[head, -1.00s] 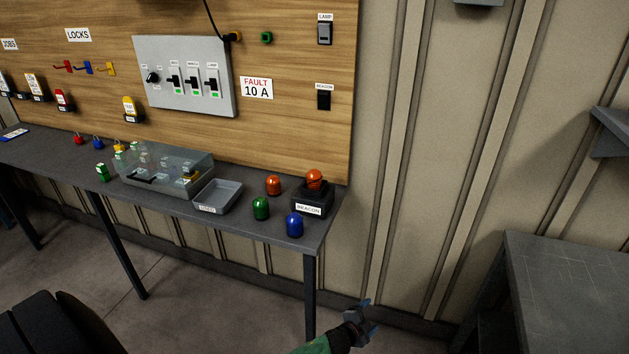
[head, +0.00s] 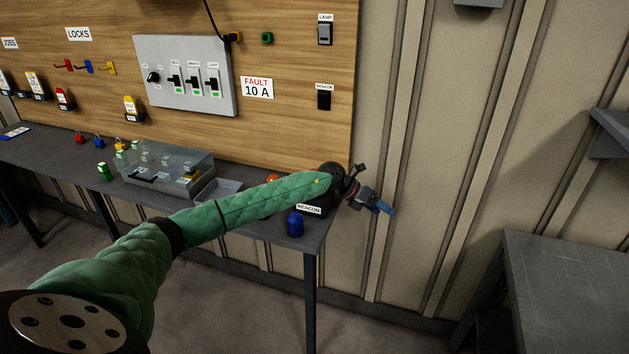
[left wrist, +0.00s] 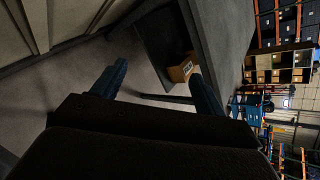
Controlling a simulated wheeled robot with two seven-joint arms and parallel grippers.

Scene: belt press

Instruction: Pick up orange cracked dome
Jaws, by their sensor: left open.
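In the head view, the top of one orange dome (head: 272,180) shows just above my green left sleeve on the bench. The other orange dome, on the beacon base (head: 309,210), is hidden behind my left forearm and wrist. I cannot tell from here which one is cracked. My left gripper (head: 385,208) is past the bench's right end, in front of the ribbed wall, apart from the domes. In the left wrist view its blue fingers (left wrist: 158,76) are spread, with nothing between them. My right gripper is not in view.
A blue dome (head: 295,224) stands at the bench's front right corner. A grey tray (head: 228,186) and a clear box (head: 180,160) lie left of the beacon. A grey table (head: 570,290) stands at right. The wall is close behind the gripper.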

